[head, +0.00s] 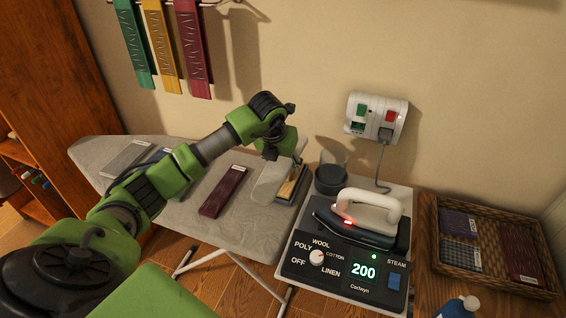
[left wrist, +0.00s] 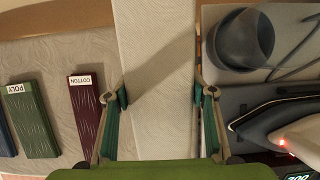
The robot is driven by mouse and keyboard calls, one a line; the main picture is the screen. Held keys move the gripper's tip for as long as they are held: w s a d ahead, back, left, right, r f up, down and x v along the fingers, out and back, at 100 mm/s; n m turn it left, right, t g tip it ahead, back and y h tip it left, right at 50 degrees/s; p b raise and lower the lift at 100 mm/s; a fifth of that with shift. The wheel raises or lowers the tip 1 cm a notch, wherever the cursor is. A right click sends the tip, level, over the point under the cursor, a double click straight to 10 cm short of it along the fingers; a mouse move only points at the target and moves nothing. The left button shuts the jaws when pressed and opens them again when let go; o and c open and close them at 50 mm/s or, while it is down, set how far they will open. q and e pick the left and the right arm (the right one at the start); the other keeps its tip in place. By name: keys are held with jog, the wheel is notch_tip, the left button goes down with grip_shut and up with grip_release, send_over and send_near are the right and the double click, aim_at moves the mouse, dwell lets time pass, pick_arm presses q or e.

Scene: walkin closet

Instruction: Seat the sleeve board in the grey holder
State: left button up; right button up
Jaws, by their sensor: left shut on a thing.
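The sleeve board (head: 267,184) is a long pale board with a rounded end, above the right end of the ironing board. My left gripper (head: 284,158) is shut on it. In the left wrist view the sleeve board (left wrist: 155,60) runs between the two fingers of my left gripper (left wrist: 161,97). A grey holder (head: 292,197) with a tan inner part sits just right of the sleeve board, partly covered by the board and my gripper. I cannot tell whether board and holder touch. My right gripper is not in view.
A maroon cloth (head: 222,191) labelled COTTON lies on the ironing board (head: 245,232). A dark cup (head: 330,180) stands right of the holder, behind the iron (head: 360,220) on its station. A wicker basket (head: 428,232) is further right. A corded wall unit (head: 377,117) is behind.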

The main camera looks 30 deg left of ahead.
pick_arm(q)
jog(key=shift+f, duration=0.3)
dwell(0.4)
jog(key=o, duration=1.6)
jog(key=shift+c, duration=0.2)
jog(key=shift+o, duration=0.6)
jog(key=shift+s+f, duration=0.1)
jog(key=v, duration=1.2)
